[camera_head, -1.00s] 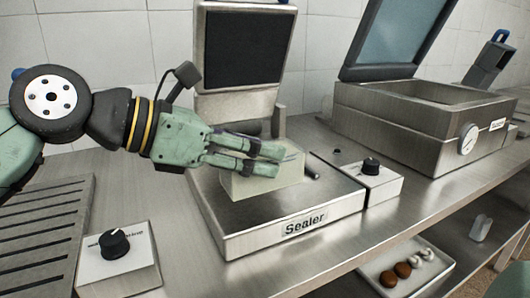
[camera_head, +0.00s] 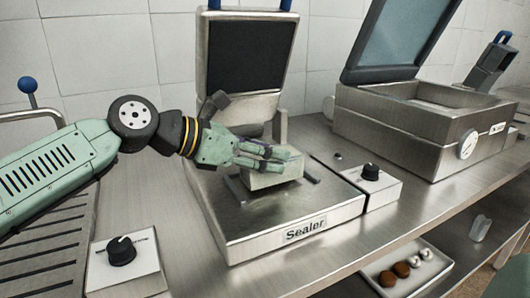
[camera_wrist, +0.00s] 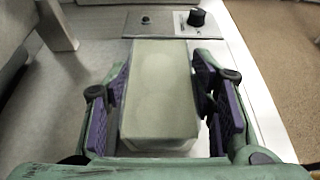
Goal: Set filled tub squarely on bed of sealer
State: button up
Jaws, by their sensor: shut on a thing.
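The tub (camera_head: 275,180) is a pale greenish block-like container with a flat top. My gripper (camera_head: 262,158) is shut on it, and in the wrist view the purple-padded fingers lie along both long sides of the tub (camera_wrist: 160,95). The tub is over the back part of the sealer's metal bed (camera_head: 270,220), near the hinge. I cannot tell whether its underside touches the bed. The sealer's dark-faced lid (camera_head: 250,55) stands open behind it. The tub's contents cannot be made out.
A control box with a black knob (camera_head: 370,173) sits right of the bed, another knob box (camera_head: 124,255) at front left. A larger machine with its lid raised (camera_head: 430,125) stands at right. A tray of small round items (camera_head: 408,268) is on the lower shelf.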

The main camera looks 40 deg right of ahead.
jog(key=shift+f, duration=0.2)
jog(key=shift+f, duration=0.2)
jog(key=o, duration=1.3)
jog(key=shift+o, duration=0.2)
jog(key=shift+r, duration=0.1)
jog(key=shift+a+r, duration=0.1)
jog(key=shift+r, duration=0.05)
jog(key=b+v, duration=0.1)
jog(key=v, duration=1)
jog(key=shift+w+a+b, duration=0.15)
jog(key=shift+a+b, duration=0.15)
jog(key=shift+a, duration=0.1)
